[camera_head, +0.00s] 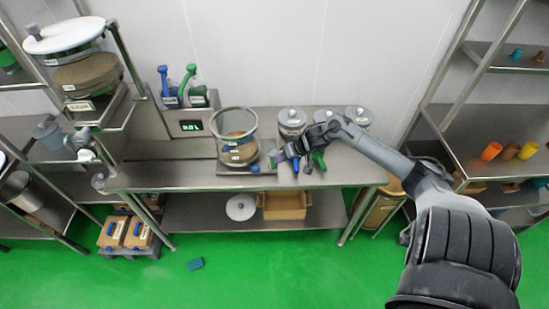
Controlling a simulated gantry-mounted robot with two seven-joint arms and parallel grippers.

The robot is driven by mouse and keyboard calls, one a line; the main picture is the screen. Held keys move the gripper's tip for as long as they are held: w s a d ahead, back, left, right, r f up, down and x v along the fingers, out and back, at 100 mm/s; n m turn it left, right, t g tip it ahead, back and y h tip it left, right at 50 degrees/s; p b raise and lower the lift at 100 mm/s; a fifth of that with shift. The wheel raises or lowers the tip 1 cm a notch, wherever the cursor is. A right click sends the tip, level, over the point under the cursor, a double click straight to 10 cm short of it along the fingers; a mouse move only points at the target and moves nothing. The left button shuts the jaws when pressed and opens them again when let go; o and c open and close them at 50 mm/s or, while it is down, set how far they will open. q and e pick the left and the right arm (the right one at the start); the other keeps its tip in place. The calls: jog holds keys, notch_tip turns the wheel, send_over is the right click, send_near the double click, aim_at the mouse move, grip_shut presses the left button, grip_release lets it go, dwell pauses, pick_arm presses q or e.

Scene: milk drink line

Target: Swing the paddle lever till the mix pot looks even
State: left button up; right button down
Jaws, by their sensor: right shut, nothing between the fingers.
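A clear glass pot (235,128) with a metal rim stands on the bench, left of my right gripper. It holds brown material and carries a label; whether the contents are even is too small to tell. It seems to be the mix pot. A small blue knob (255,168) sits low at its front right and may belong to the paddle lever; I cannot tell. My right gripper (279,158) is shut and empty, just right of the pot, in front of the grey canisters. It appears apart from the pot. My left gripper is out of view.
Grey lidded canisters (291,120) stand behind my right gripper, with a green handle (319,160) beside it. A white-lidded hopper (86,75) stands at left. A display (191,126) sits behind the bench. Coloured cups (491,151) stand at right.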

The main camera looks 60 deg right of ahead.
aim_at(254, 169)
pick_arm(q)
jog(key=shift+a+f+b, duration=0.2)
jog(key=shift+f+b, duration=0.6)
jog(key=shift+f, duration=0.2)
pick_arm(e)
jog(key=x, duration=0.8)
jog(key=shift+w+f, duration=0.2)
jog(key=shift+a, duration=0.1)
